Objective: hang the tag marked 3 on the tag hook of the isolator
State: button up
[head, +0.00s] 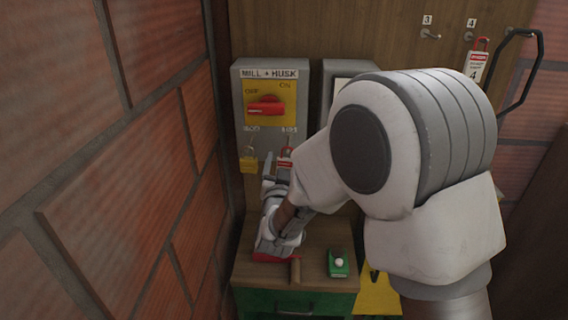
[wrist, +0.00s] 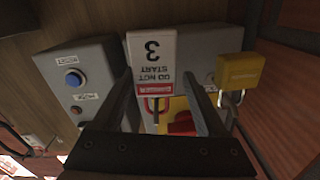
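The tag marked 3 (wrist: 152,58) is white with a red danger band and shows upside down in the wrist view. In the head view the tag (head: 285,153) is upright at the tag hook (head: 289,130) on the grey isolator box (head: 300,110). Its red loop reaches up to the hook; I cannot tell whether it rests on it. My gripper (wrist: 160,75) is open, with a finger at each side of the tag's face. In the head view my gripper (head: 277,172) is low in front of the isolator, partly hiding the tag.
A yellow padlock (head: 248,162) hangs left of the tag. The red switch handle (head: 265,107) is above. A second grey box (wrist: 82,82) stands beside the isolator. Tag 4 (head: 475,67) hangs on the back board; hook 3 (head: 430,35) is empty. A brick wall (head: 130,160) is close at left.

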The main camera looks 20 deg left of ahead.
jog(key=shift+o, duration=0.9)
jog(key=shift+s, duration=0.1)
jog(key=b+v, duration=0.4)
jog(key=v, duration=1.2)
jog(key=w+d+r+n+g, duration=0.1)
jog(key=d+r+g, duration=0.2)
jog(key=d+g, duration=0.5)
jog(key=s+d+g+h, duration=0.2)
jog(key=s+d, duration=0.5)
jog(key=d, duration=0.3)
jog(key=s+d+f+m+g+h, duration=0.1)
jog(key=s+d+h, duration=0.1)
jog(key=s+d, duration=0.5)
jog(key=d, duration=0.4)
jog(key=shift+f+g, duration=0.2)
jog(key=shift+g, duration=0.2)
